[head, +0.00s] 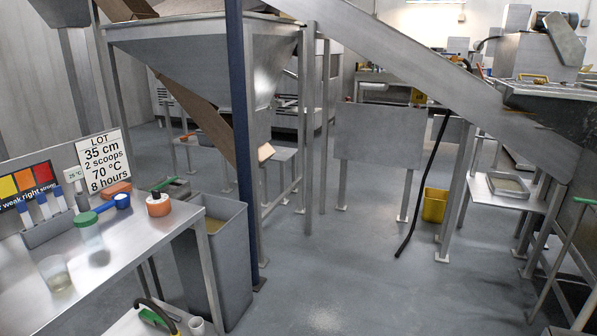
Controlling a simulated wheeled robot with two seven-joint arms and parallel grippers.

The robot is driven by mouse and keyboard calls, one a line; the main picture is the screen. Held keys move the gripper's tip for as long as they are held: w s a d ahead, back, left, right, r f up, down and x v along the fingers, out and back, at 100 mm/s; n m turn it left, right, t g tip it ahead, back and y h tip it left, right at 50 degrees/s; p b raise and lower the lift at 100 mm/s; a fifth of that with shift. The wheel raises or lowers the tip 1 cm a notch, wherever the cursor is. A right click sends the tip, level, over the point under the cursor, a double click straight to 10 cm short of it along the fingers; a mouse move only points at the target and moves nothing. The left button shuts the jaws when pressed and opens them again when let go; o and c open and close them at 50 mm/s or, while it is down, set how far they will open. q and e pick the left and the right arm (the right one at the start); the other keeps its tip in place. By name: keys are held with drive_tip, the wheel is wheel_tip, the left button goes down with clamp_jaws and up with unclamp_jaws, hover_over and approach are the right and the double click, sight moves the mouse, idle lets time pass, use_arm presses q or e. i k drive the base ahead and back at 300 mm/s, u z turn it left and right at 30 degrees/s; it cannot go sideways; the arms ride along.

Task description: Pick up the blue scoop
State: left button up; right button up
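The blue scoop (121,201) lies on the steel table (150,238) at the left of the head view. Its round bowl is at the right end, and its handle points left toward a green-capped clear jar (90,236). An orange roll-like object (158,205) stands just right of the scoop, with a small gap. Neither of my grippers shows in this view.
A clear cup (55,272), a rack of blue-capped tubes (45,226) and a LOT sign (105,162) share the table. A grey bin (226,262) stands against its right side. Open floor (340,270) lies further right.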

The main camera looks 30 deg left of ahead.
sight(122, 200)
drive_tip(key=u, duration=0.8)
drive_tip(key=i, duration=2.25)
drive_tip(key=u, duration=1.25)
